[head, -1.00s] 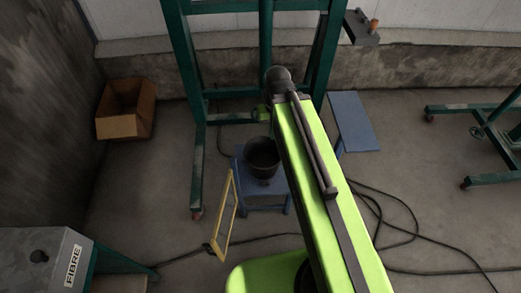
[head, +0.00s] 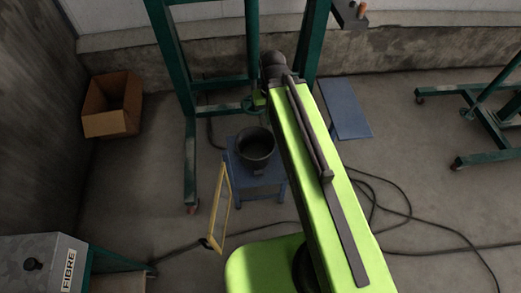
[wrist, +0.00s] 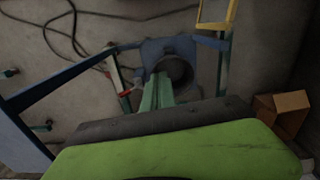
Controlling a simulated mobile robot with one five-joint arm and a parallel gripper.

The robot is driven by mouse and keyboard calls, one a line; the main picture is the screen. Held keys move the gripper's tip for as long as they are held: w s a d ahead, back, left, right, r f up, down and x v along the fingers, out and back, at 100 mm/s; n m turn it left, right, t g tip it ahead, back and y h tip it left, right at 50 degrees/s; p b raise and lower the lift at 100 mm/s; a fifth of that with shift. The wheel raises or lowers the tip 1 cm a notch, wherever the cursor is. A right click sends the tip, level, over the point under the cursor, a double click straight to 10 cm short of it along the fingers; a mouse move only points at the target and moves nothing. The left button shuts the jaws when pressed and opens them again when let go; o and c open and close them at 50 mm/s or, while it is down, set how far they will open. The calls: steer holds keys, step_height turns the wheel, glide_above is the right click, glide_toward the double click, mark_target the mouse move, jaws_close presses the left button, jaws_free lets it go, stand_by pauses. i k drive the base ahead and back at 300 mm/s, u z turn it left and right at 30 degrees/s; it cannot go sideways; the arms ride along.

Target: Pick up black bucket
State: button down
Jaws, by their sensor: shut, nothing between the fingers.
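The black bucket (head: 257,146) stands upright on a small blue stool (head: 260,182), left of my green arm in the head view. In the wrist view the bucket (wrist: 176,68) sits just past the tip of my gripper (wrist: 160,82). My gripper shows as two pale green fingers close together, shut and empty. It appears above and short of the bucket; I see no contact. My arm's dark end lies above the bucket in the head view. The fingers are not clear there. The near rim of the bucket is partly covered by the fingers in the wrist view.
A green steel stand (head: 190,150) rises behind and left of the stool. A yellow frame (head: 221,205) leans close to the stool's left. A cardboard box (head: 112,122) sits at the left, a blue panel (head: 345,108) at the right. Cables (head: 390,200) cross the floor at right.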

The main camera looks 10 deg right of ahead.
mark_target(255, 145)
steer(key=z, duration=5.9)
steer(key=i, duration=0.15)
steer(key=z, duration=2.65)
steer(key=k, duration=2.5)
steer(key=z, duration=0.2)
steer(key=i, duration=0.85)
steer(key=u, duration=0.05)
